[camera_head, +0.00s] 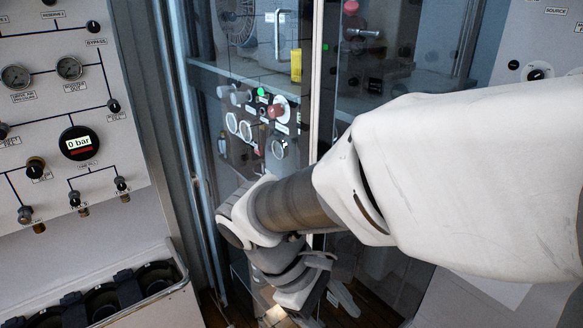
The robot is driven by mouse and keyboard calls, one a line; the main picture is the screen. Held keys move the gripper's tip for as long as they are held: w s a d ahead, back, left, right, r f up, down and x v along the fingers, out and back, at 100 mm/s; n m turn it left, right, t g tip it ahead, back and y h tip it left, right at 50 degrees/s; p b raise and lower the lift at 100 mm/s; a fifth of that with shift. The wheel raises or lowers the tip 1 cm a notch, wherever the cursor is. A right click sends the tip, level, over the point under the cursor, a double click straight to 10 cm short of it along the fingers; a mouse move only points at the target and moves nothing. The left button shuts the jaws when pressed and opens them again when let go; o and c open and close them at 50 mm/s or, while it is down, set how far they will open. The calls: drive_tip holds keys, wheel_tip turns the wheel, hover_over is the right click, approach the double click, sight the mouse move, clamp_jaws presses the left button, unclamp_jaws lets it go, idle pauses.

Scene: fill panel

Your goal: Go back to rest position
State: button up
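My white and grey arm reaches in from the right and bends down at the lower middle of the head view. My gripper (293,304) is at the low end of the arm, near the bottom edge, in front of the glass front.
A left panel (60,110) carries gauges, knobs and a round display (79,143) reading "0 bar". Below it is a tray with black round items (103,302). Behind the arm, a glass-fronted cabinet with a metal handle (279,35) shows a control box (262,122).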

drive_tip(key=d+r+m+t+y, duration=0.6)
drive_tip(key=d+r+m, duration=0.1)
drive_tip(key=m, duration=0.4)
drive_tip(key=shift+s+r+t, duration=0.15)
drive_tip(key=shift+r+t, duration=0.25)
drive_tip(key=shift+r, duration=0.15)
